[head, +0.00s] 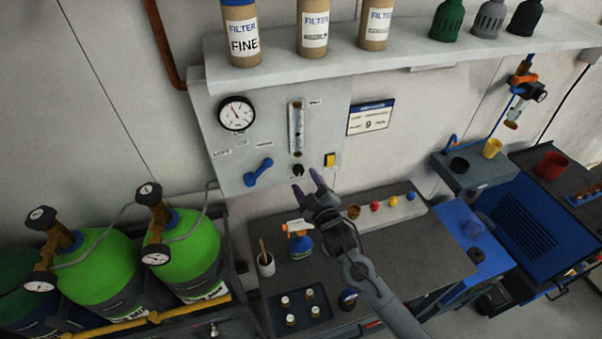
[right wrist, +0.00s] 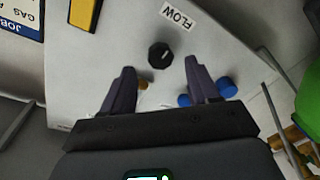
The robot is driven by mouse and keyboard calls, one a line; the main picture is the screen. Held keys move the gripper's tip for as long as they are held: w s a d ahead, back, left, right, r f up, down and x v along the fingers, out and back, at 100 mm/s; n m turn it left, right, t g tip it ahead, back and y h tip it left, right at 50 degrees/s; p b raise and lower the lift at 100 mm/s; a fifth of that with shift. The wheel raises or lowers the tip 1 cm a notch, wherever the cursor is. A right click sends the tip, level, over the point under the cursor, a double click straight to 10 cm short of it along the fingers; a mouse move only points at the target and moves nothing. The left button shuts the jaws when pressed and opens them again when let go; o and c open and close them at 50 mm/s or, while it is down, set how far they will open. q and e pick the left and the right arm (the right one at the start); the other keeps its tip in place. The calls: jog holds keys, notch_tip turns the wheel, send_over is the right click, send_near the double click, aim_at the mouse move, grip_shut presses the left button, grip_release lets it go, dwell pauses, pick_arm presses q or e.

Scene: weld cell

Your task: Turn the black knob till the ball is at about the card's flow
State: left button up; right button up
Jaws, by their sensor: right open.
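The black knob (head: 298,169) sits low on the grey wall panel, below the clear flow tube (head: 297,128). I cannot make out the ball in the tube. In the right wrist view the knob (right wrist: 160,55) lies just beyond and between my fingertips, beside a FLOW label (right wrist: 178,14). The card (head: 370,117) with a blue header is right of the tube and reads 9. My right gripper (head: 308,185) is open and empty, just below and in front of the knob; it also shows in the right wrist view (right wrist: 160,78). My left gripper is not in view.
On the panel are a pressure gauge (head: 236,113), a blue lever handle (head: 258,173) left of the knob and a yellow switch (head: 330,160) right of it. A shelf (head: 420,58) juts out above. A spray bottle (head: 300,241) stands on the bench below.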

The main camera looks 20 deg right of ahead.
aim_at(300, 172)
jog(key=shift+w+a, duration=0.1)
jog(key=shift+w, duration=2)
jog(key=shift+c, duration=0.2)
jog(key=c, duration=1)
